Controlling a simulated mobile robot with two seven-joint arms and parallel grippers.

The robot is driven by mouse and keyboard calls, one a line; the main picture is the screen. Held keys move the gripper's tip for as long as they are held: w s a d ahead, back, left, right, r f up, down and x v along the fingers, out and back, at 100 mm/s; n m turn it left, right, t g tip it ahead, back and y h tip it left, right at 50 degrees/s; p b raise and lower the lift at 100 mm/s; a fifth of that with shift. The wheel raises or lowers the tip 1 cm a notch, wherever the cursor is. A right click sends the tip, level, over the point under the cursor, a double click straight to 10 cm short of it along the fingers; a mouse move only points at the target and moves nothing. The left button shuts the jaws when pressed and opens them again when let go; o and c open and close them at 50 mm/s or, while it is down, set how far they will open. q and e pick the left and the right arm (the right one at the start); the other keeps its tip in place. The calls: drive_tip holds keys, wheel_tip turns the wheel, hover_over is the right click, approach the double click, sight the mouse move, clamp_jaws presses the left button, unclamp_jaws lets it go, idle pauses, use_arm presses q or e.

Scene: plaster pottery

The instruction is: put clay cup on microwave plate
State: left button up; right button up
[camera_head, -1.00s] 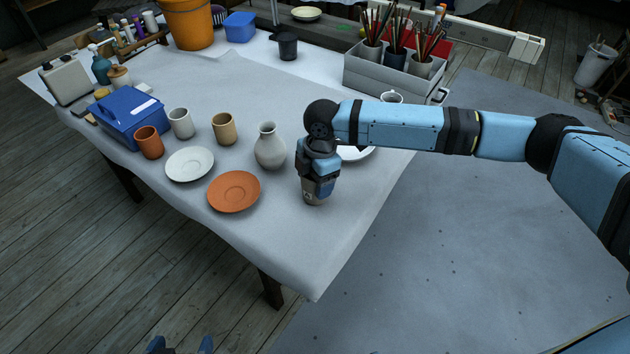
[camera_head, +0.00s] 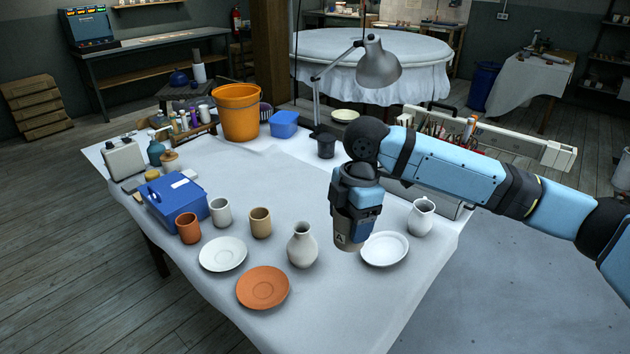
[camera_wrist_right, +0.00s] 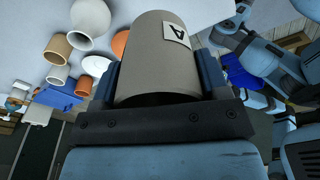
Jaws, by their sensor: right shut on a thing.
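My right gripper (camera_head: 352,222) is shut on a grey-brown clay cup (camera_head: 347,241) with a pale label marked A. The cup is upright and looks raised above the table, between the white vase and a white plate (camera_head: 384,249). In the right wrist view the cup (camera_wrist_right: 155,62) sits between the two fingers, its label facing the upper right. A white saucer (camera_head: 222,254) and a terracotta saucer (camera_head: 263,288) lie to the left. I cannot tell which dish is the microwave plate. My left gripper is not in view.
The white vase (camera_head: 302,246) stands just left of the held cup. A white pitcher (camera_head: 421,217) stands right of the white plate. Terracotta (camera_head: 188,228), white (camera_head: 220,212) and tan (camera_head: 260,222) cups stand near a blue box (camera_head: 175,202). The table's front right is clear.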

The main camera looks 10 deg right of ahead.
drive_tip(key=shift+d+f+m, duration=0.15)
drive_tip(key=shift+d+m, duration=0.05)
drive_tip(key=shift+m, duration=0.3)
drive_tip(key=w+d+f+m+t+h, duration=0.15)
drive_tip(key=d+f+m, duration=0.55)
drive_tip(key=m, duration=1.2)
use_arm(q)
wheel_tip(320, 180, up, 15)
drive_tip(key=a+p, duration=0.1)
drive_tip(key=p, duration=1.7)
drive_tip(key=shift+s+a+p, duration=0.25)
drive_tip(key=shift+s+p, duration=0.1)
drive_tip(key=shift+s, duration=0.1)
use_arm(e)
drive_tip(key=s+r+m, duration=0.1)
drive_tip(key=s+r, duration=0.9)
drive_tip(key=r, duration=0.5)
drive_tip(key=shift+s+d, duration=0.2)
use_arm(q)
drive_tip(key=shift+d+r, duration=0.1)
